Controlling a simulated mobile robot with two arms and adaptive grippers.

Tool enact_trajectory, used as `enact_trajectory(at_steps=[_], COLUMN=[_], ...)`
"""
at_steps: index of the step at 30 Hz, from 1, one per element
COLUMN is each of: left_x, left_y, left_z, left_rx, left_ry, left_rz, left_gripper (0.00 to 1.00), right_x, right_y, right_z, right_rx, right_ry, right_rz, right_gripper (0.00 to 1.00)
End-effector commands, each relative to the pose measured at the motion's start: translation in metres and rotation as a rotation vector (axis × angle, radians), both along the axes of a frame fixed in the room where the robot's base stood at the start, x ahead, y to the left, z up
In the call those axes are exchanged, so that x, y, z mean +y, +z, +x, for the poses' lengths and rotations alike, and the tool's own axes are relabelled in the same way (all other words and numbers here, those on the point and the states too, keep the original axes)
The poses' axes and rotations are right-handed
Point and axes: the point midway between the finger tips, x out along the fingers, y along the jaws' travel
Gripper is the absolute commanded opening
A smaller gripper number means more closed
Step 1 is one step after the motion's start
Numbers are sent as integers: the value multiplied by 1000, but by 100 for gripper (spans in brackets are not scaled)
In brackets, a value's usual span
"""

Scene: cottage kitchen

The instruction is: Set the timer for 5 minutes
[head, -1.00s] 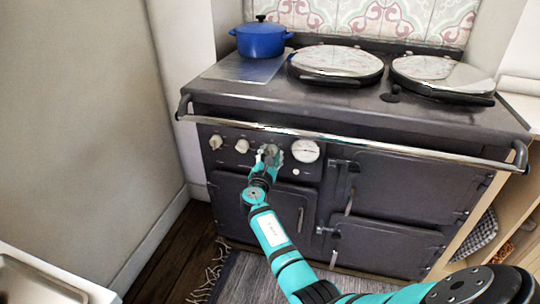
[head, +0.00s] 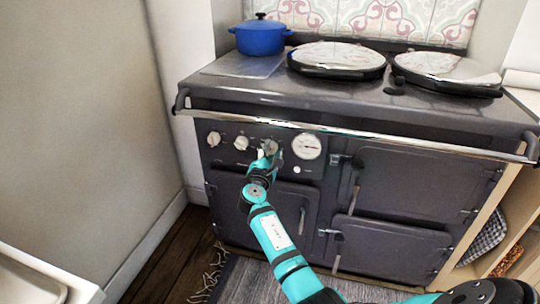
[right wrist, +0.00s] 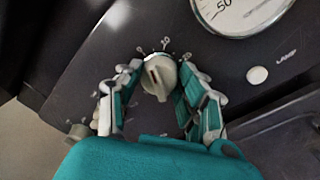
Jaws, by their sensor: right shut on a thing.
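The timer knob (right wrist: 158,75) is a round light-grey dial with a raised grip bar, on the stove's dark front panel. Small white marks and numbers ring its upper side in the right wrist view. My right gripper (head: 268,156) reaches up to the third knob from the left in the head view. In the right wrist view its teal and grey fingers (right wrist: 157,97) stand on both sides of the knob, shut on it. In the head view the fingers partly hide this knob. My left gripper is not in view.
Two similar knobs (head: 241,142) sit left of the gripper. A round white gauge (head: 307,146) and a small white button (right wrist: 257,75) are to the right. A chrome rail (head: 350,138) crosses just above the panel. A blue pot (head: 260,38) stands on the stove top.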

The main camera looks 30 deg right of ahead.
Motion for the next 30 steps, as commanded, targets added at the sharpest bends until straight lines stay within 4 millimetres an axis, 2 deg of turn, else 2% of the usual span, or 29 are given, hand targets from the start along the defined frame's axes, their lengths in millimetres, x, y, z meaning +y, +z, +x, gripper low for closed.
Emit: enact_trajectory(at_steps=[6,7,12,23,30], left_x=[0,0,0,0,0], left_y=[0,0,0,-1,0], left_z=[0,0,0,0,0], left_rx=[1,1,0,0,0], left_ry=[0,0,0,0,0], left_rz=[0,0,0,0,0], left_gripper=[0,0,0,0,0], right_x=[0,0,0,5,36], right_y=[-1,-1,-1,-1,-3], right_z=[0,0,0,-4,-35], right_rx=[3,3,3,1,3], right_ry=[-1,-1,0,2,1], right_rz=[2,2,0,1,2], right_gripper=[6,40,62,62,62])
